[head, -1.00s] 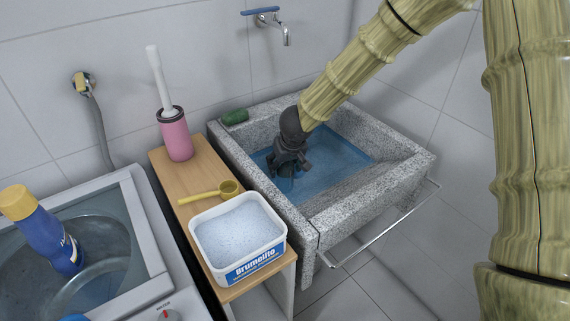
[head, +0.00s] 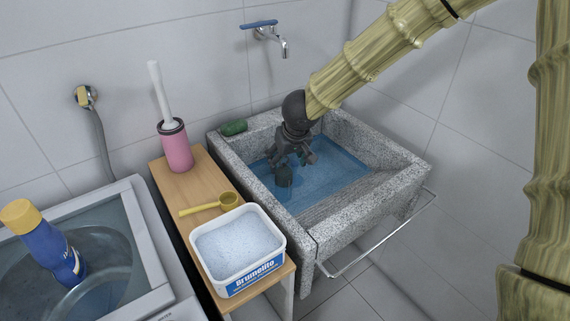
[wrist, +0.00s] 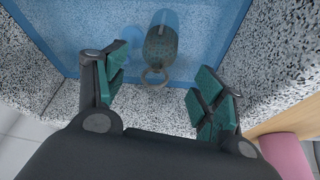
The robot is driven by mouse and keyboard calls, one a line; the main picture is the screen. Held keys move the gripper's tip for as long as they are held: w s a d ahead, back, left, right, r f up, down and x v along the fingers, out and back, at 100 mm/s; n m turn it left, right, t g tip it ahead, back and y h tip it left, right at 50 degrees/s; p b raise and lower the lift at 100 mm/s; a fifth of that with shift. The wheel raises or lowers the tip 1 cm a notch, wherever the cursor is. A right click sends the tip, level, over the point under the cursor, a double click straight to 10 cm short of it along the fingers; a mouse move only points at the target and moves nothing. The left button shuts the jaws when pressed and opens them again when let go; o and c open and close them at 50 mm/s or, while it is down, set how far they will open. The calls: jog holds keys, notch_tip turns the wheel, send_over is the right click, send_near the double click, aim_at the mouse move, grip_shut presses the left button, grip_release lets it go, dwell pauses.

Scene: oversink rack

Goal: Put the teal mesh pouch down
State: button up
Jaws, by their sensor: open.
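The teal mesh pouch (wrist: 161,42) is a small, dark, perforated pouch with a ring loop. In the wrist view it is in the blue water of the stone sink (wrist: 275,65), with the loop towards my gripper. In the head view the pouch (head: 284,176) shows dark below my fingers, near the left inner side of the sink (head: 365,205). My gripper (head: 292,158) is over the water. In the wrist view my gripper (wrist: 162,78) is open, its teal-padded fingers spread wide on either side of the loop and not touching it.
A wooden shelf (head: 213,214) left of the sink holds a powder tub (head: 238,250), a yellow scoop (head: 210,205) and a pink brush holder (head: 176,146). A green item (head: 234,128) lies on the sink rim. A tap (head: 283,46) is above; a blue bottle (head: 50,243) stands left.

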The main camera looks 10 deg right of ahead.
jog(key=shift+p+v, duration=0.35)
jog(key=shift+v, duration=1.6)
